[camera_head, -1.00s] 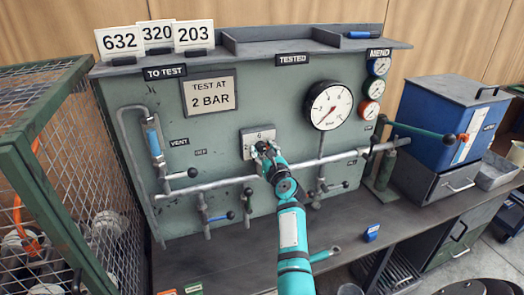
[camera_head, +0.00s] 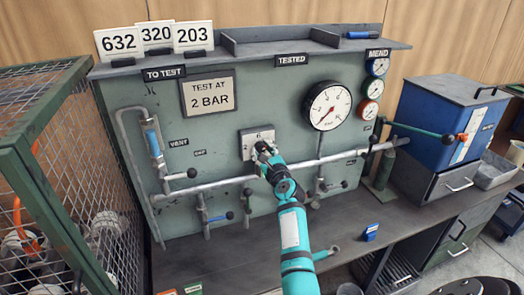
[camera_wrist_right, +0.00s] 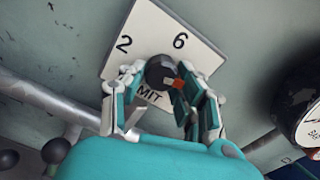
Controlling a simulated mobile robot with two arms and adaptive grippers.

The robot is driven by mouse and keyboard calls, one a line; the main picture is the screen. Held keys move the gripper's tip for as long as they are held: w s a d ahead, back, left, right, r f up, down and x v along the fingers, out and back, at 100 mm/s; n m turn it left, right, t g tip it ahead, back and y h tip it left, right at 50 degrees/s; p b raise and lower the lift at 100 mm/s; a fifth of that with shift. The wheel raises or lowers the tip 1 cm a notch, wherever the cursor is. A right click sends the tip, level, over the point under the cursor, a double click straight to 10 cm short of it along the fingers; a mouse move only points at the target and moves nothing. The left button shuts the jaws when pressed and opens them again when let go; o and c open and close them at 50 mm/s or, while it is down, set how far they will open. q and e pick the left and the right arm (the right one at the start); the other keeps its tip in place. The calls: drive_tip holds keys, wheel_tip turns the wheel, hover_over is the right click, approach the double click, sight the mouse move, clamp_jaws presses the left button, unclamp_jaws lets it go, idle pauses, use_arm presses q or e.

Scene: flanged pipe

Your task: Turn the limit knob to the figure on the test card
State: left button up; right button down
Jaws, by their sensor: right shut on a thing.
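The test card (camera_head: 208,94) on the green panel reads "TEST AT 2 BAR". The limit knob's pale plate (camera_head: 246,136) is below and right of it; a 6 shows at its top. In the right wrist view the plate (camera_wrist_right: 142,30) shows a 2 at left, a 6 at right, and "MIT" below the dark round limit knob (camera_wrist_right: 160,71). My right gripper (camera_wrist_right: 162,88) is shut on the knob, fingers on both sides. It hides much of the knob in the head view (camera_head: 263,152). An orange-red mark shows by the knob's right side; which figure it indicates is unclear. My left gripper is out of view.
A pipe (camera_head: 320,160) runs across the panel below the plate, with several valve handles. A large gauge (camera_head: 328,106) is to the right. A wire cage (camera_head: 70,180) stands at left, a blue box (camera_head: 440,105) at right. The bench top (camera_head: 200,265) is mostly clear.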

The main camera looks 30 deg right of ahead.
drive_tip(key=n, duration=0.3)
drive_tip(key=shift+d+r+n, duration=0.1)
drive_tip(key=shift+r+n, duration=0.05)
drive_tip(key=shift+n, duration=0.25)
drive_tip(key=n, duration=0.4)
drive_tip(key=shift+r+n+p, duration=0.1)
drive_tip(key=shift+n+p, duration=0.2)
drive_tip(key=shift+p, duration=0.1)
drive_tip(key=n, duration=0.4)
drive_tip(key=shift+d+r+p, duration=0.1)
drive_tip(key=shift+p, duration=0.2)
drive_tip(key=n, duration=0.4)
drive_tip(key=shift+p, duration=0.3)
drive_tip(key=n+p, duration=0.1)
drive_tip(key=n, duration=0.3)
drive_tip(key=shift+r+n, duration=0.15)
drive_tip(key=shift+n, duration=0.15)
drive_tip(key=n, duration=0.3)
drive_tip(key=shift+n+p, duration=0.3)
drive_tip(key=shift+p, duration=0.05)
drive_tip(key=n, duration=0.4)
drive_tip(key=shift+a+p, duration=0.25)
drive_tip(key=shift+p, duration=0.05)
drive_tip(key=shift+a+n, duration=0.1)
drive_tip(key=shift+n, duration=2)
